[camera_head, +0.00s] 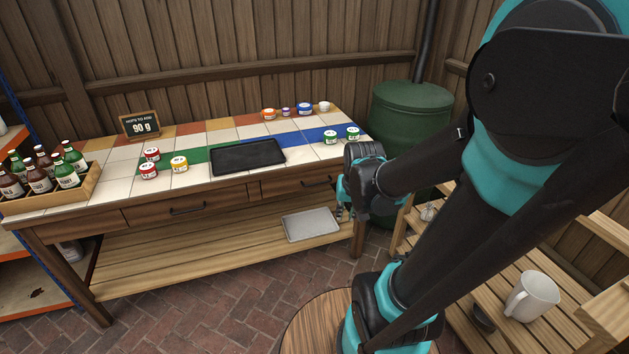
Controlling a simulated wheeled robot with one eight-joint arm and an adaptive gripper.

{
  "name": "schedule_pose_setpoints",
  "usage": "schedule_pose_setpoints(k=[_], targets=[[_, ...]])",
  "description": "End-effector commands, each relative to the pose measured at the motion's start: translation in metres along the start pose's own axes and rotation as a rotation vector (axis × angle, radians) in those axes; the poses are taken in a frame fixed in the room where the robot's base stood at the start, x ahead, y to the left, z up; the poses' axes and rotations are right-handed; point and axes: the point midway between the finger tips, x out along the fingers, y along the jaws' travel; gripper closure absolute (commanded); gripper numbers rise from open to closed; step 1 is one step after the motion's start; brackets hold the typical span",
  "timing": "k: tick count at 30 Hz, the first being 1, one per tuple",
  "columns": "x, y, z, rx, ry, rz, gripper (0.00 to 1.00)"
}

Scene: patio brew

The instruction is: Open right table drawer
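The tiled wooden table stands along the fence. Its right drawer (283,186) looks shut, flush with the front, with a dark bar handle (317,184) towards its right side. The left drawer (160,210) also looks shut and has its own dark handle (190,210). My gripper (344,213) is at the table's front right corner, just right of the right drawer's handle and apparently a little below it. The fingers are small and partly hidden by the wrist, so I cannot tell whether they are open or whether they touch the table.
On the tabletop are a black tray (248,157), several small jars, a sign (140,124) and a bottle crate (50,199). A metal tray (312,225) lies on the lower shelf. A green barrel (412,122) stands behind my arm.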

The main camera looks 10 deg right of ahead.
Motion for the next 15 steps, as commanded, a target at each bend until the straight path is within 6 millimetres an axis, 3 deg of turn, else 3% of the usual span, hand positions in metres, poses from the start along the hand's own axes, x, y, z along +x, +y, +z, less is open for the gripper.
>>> schedule_pose_setpoints(k=[1,3,8,15], targets=[[0.000,-0.005,-0.024,0.054,-0.009,0.000,0.82],[0.002,-0.012,-0.053,0.142,-0.021,0.001,0.82],[0.010,-0.027,-0.116,0.343,-0.049,0.008,0.82],[0.038,-0.049,-0.206,0.641,-0.088,0.029,0.82]])
